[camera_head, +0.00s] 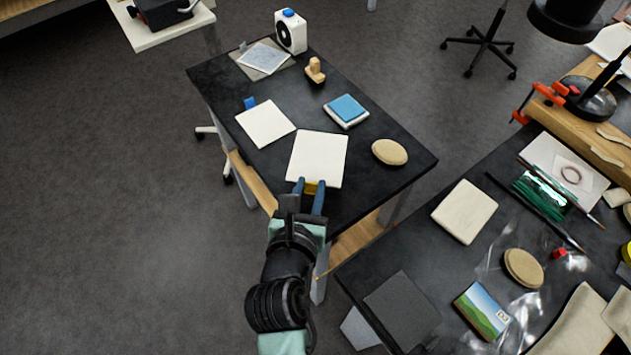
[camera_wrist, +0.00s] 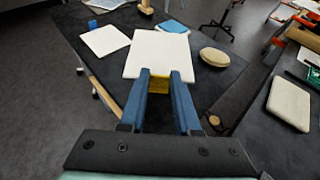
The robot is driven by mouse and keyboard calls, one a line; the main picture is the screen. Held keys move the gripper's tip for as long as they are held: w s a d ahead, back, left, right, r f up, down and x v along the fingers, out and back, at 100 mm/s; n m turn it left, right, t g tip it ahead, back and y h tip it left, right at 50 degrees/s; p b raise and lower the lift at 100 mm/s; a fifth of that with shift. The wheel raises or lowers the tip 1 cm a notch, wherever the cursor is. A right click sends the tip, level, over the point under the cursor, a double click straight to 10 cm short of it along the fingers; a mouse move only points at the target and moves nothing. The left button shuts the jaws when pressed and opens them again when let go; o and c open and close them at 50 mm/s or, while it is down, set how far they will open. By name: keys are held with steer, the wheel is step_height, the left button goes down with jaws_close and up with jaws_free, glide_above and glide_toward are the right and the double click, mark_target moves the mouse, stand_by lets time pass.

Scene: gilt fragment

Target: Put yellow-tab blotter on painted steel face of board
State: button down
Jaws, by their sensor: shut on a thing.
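The yellow-tab blotter is a flat cream square (camera_head: 317,157) over the near part of the small black table. Its yellow tab (camera_head: 310,187) is at the near edge. My gripper (camera_head: 309,184) has its blue fingers on either side of this tab and is shut on it. The wrist view shows the blotter (camera_wrist: 157,54) straight ahead of the fingers (camera_wrist: 161,76), with the yellow tab (camera_wrist: 159,84) between them. I cannot tell whether the blotter rests on the table or is slightly raised. I cannot tell which item is the board with the painted steel face.
A blue-tab cream square (camera_head: 265,124) lies left of the blotter. A blue-topped pad (camera_head: 346,110), an oval tan pad (camera_head: 390,152), a wooden stamp (camera_head: 315,70) and a white device (camera_head: 291,32) share the table. The right bench holds a cream block (camera_head: 465,211) and grey plates (camera_head: 403,312).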

steer(key=f, duration=0.3)
steer(key=shift+s+f+b, duration=0.2)
steer(key=shift+s+b, duration=0.1)
steer(key=shift+w+f+b, duration=0.1)
steer(key=shift+f+b, duration=0.55)
steer(key=shift+f, duration=1.6)
steer(key=shift+f, duration=0.1)
steer(key=c, duration=0.6)
jaws_free()
steer(key=shift+r, duration=0.2)
steer(key=v, duration=1.2)
steer(key=shift+f, duration=0.1)
